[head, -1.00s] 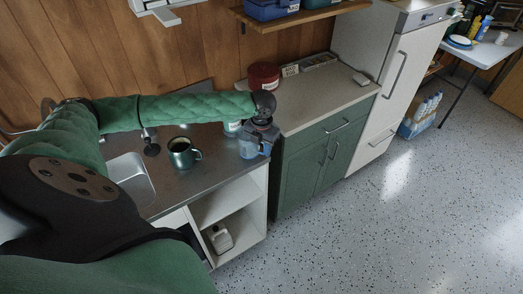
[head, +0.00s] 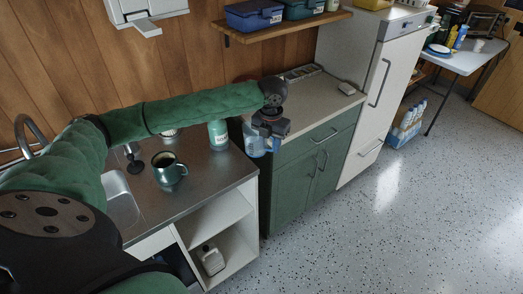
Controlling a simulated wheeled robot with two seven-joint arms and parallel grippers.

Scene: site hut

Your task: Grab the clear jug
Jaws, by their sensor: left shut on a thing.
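The clear jug (head: 254,143) has a bluish tint and shows in the head view just below my left gripper. My left gripper (head: 265,130) is shut on the jug near its top and covers part of it. The jug appears held up near the right end of the steel counter, in front of the green cabinet's side. My right gripper is not in view.
A dark green mug (head: 168,173) and a pale green canister (head: 218,134) stand on the steel counter (head: 200,184). A green cabinet (head: 291,193) and white fridge (head: 365,112) are to the right. A wall shelf (head: 279,27) holds bins.

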